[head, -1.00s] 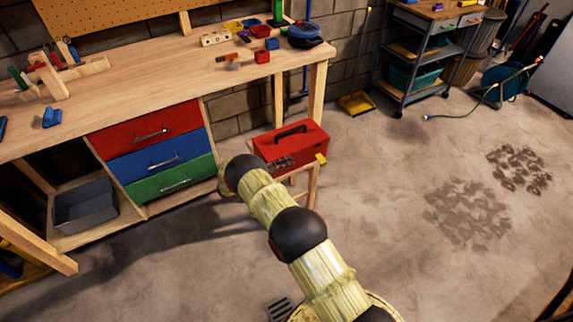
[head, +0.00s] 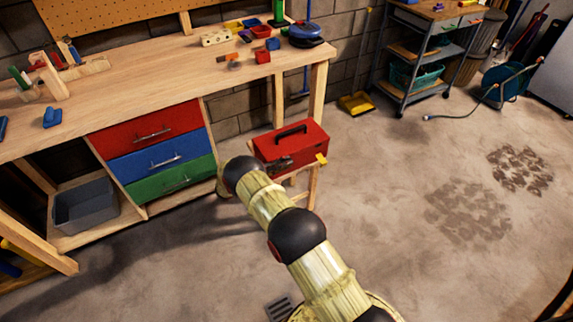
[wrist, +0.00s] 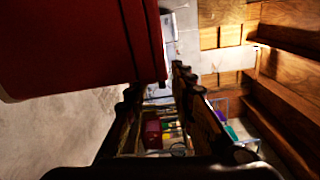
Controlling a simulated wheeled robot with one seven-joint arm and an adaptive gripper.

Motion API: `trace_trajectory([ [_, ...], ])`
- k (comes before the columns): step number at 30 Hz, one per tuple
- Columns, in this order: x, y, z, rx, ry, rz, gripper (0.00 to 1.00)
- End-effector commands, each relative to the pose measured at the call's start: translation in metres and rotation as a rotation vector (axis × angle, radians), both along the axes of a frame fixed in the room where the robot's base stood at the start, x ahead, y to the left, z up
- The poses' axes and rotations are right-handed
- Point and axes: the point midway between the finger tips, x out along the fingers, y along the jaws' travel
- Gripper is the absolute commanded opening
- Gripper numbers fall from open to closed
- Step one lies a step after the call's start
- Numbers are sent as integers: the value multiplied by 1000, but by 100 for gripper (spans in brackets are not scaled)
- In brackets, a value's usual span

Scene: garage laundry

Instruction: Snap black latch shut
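A red toolbox (head: 312,142) with a black top handle (head: 291,131) sits on a small wooden stand (head: 313,185); its lid looks down. It also fills the upper left of the wrist view (wrist: 70,45). The black latch cannot be made out in either view; my gripper covers part of the toolbox's front. My gripper (head: 280,164) is at the toolbox's front left side in the head view. In the wrist view its two dark fingers (wrist: 157,88) are apart with nothing seen between them. Whether they touch the toolbox cannot be told.
A wooden workbench (head: 140,90) with red, blue and green drawers stands left and behind. A grey bin (head: 85,208) is on its lower shelf. A small yellow piece (head: 321,159) is at the toolbox's right front corner. The concrete floor (head: 400,220) to the right is open.

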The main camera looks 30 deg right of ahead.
Motion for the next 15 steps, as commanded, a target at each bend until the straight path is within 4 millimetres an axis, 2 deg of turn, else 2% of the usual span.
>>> trace_trajectory([
  [9, -1, 63, -1, 0, 1, 5, 24],
  [15, -2, 95, -1, -1, 1, 4, 24],
])
